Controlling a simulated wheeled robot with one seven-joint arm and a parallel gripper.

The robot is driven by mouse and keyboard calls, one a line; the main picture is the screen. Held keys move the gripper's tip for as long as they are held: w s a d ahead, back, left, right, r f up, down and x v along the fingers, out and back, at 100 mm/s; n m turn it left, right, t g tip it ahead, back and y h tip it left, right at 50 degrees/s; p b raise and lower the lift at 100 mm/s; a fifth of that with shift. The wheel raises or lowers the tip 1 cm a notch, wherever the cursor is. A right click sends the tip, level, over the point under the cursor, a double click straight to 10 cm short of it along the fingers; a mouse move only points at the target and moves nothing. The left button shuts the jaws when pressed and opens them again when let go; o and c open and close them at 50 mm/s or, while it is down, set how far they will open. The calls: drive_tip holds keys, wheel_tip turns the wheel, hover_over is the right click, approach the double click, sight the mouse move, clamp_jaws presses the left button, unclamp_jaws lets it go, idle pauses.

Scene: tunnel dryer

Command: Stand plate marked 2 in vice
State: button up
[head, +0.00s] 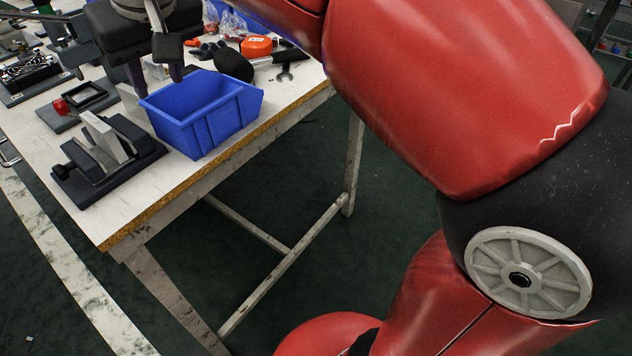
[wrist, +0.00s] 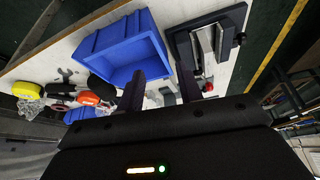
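The black vice (head: 70,178) stands at the near left of the table. A pale grey slab (head: 104,137) stands upright in it, between the jaws; I can read no mark on it. In the wrist view the vice (wrist: 180,52) is at upper right with the pale slab (wrist: 206,40) in it. My gripper (head: 155,82) is above the table, behind the blue bin. Its two fingers are apart in the wrist view (wrist: 161,91), with nothing seen held between them. No number 2 is legible in either view.
A blue bin (head: 210,128) stands right of the vice, near the table's edge. A black frame with a red knob (head: 88,98) is behind the vice. A wrench (head: 285,73), a black-and-orange tool and gloves lie at the back right. My arm fills the right.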

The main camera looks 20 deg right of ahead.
drive_tip(key=s+d+f+m+h, duration=0.1)
drive_tip(key=s+d+f+m, duration=0.1)
drive_tip(key=s+d+f, duration=0.5)
drive_tip(key=s+d+f+m+t, duration=0.1)
drive_tip(key=s+d+f+m, duration=0.1)
drive_tip(key=s+d+f, duration=0.6)
wheel_tip(320, 180, down, 5)
drive_tip(key=d, duration=0.2)
drive_tip(key=shift+d+m+h, duration=0.3)
drive_tip(key=shift+h, duration=0.1)
drive_tip(key=shift+r, duration=0.1)
drive_tip(key=shift+c, duration=0.2)
